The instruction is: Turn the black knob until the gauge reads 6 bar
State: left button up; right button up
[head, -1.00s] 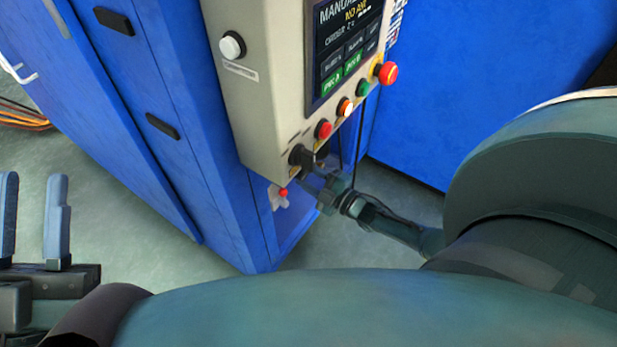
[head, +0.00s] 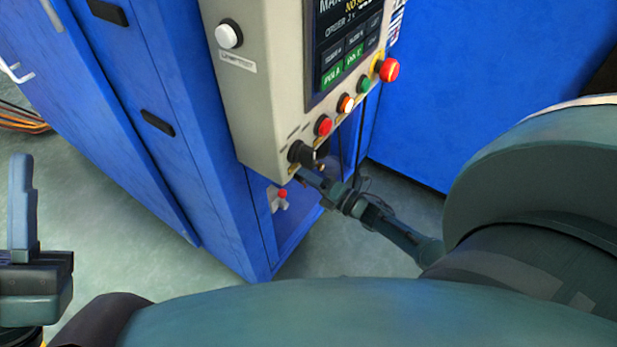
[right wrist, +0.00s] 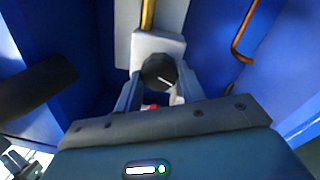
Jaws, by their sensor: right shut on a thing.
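The black knob (right wrist: 158,72) shows in the right wrist view, round with a white mark pointing to the lower right. It sits on a pale grey block (right wrist: 172,43) under a brass pipe. My right gripper (right wrist: 157,92) has one finger on each side of the knob and is shut on it. In the head view my right gripper (head: 318,182) is just below the control panel, and I cannot make out the held knob there. No gauge can be read in either view. My left gripper (head: 22,205) is at the far left, with one finger in view, apart from everything.
The beige control panel (head: 262,110) carries a screen, a white button, several coloured buttons and a black selector (head: 301,153) close above my right gripper. A red-topped fitting (head: 281,197) is below.

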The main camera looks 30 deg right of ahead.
jog(key=shift+n, duration=0.9)
pick_arm(q)
jog(key=shift+f, duration=0.1)
pick_arm(e)
jog(key=o, duration=1)
jog(key=shift+c, duration=0.2)
pick_arm(q)
jog(key=f+n+y+p, duration=0.1)
jog(key=n+y, duration=0.1)
jog(key=w+f+n+y+p, duration=0.1)
jog(key=f+n+y, duration=0.1)
jog(key=shift+d+f+p, duration=0.2)
jog(key=shift+p, duration=0.1)
pick_arm(e)
jog(key=r+v, duration=0.1)
jog(key=v, duration=1.2)
jog(key=shift+d+f, duration=0.2)
jog(key=shift+f, duration=0.25)
pick_arm(q)
jog(key=shift+r, duration=0.15)
